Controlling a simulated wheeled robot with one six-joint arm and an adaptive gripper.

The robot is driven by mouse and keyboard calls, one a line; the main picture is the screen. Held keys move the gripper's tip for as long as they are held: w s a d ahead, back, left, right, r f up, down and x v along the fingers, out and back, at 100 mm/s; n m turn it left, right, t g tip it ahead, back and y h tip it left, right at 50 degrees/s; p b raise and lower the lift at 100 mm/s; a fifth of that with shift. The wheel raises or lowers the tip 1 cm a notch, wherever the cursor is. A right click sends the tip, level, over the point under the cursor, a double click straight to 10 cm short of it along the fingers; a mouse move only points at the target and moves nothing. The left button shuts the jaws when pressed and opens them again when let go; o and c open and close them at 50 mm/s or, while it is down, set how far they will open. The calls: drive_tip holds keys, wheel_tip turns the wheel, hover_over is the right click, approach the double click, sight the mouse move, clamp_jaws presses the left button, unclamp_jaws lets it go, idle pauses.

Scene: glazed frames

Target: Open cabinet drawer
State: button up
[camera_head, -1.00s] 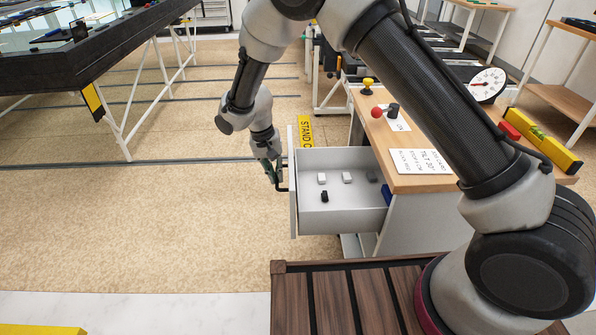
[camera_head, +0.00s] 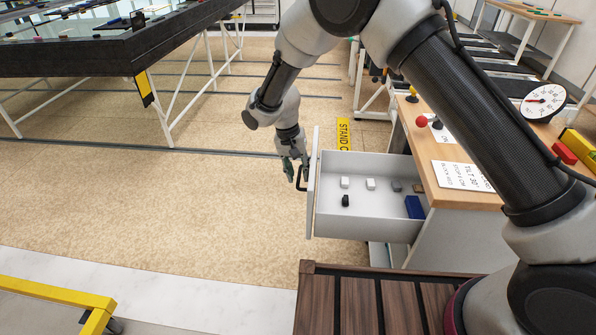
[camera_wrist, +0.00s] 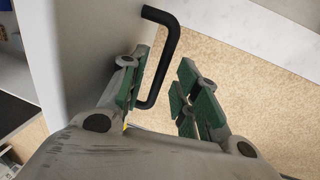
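The white cabinet drawer (camera_head: 370,226) stands far out from the cabinet (camera_head: 455,240), with its inside showing in the head view. Its front panel (camera_head: 313,190) faces left; it is also the pale panel in the wrist view (camera_wrist: 75,40). The black bar handle (camera_wrist: 168,55) sticks out from this panel. My gripper (camera_head: 295,172) is at the handle, with its green-padded fingers spread apart. In the wrist view my gripper (camera_wrist: 160,95) has one finger on the panel side of the bar and the other beyond it, with a gap beside the bar.
Small white blocks, a black piece and a blue block (camera_head: 415,207) lie in the drawer. The wooden cabinet top (camera_head: 455,195) holds a printed card, a red-knobbed part and a dial. Tan floor left of the drawer is clear. A yellow rail (camera_head: 60,292) is at lower left.

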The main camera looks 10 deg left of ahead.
drive_tip(key=shift+r, duration=0.1)
wheel_tip(320, 180, up, 12)
drive_tip(key=a, duration=0.2)
idle(0.3)
